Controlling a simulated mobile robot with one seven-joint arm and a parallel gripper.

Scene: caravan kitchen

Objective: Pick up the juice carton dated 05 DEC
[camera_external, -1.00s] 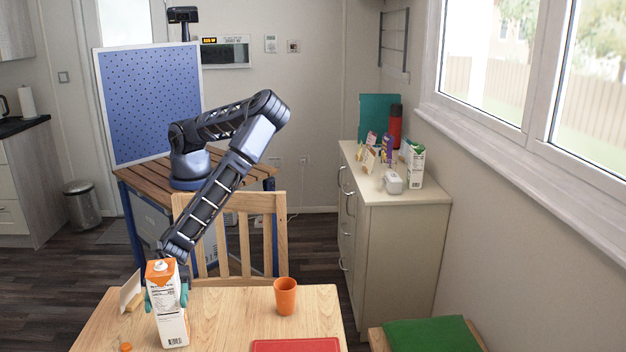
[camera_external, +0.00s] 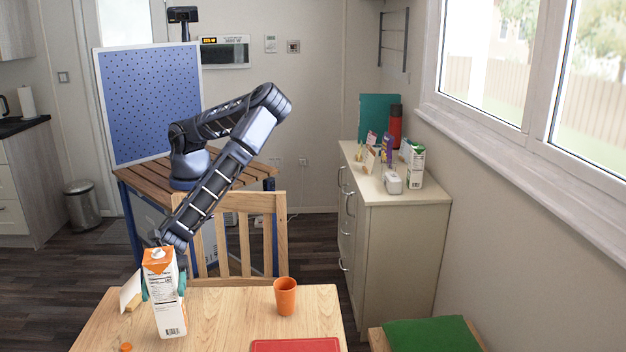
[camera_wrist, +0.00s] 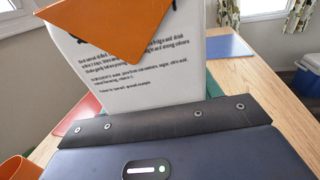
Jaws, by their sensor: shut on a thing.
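A white juice carton with an orange top and a white cap (camera_external: 166,308) is upright, slightly tilted, at the left of the wooden table in the external view. My gripper (camera_external: 163,288) is shut on it, with teal fingers at its two sides. The carton appears held a little above the table. In the wrist view, the carton (camera_wrist: 135,72) fills the upper middle, with printed text below an orange band.
An orange cup (camera_external: 286,296) and a red board (camera_external: 296,345) are on the table (camera_external: 230,310). A card with a small wooden block (camera_external: 132,292) is left of the carton. A chair (camera_external: 240,232) stands behind. Another carton (camera_external: 415,166) stands on the cabinet.

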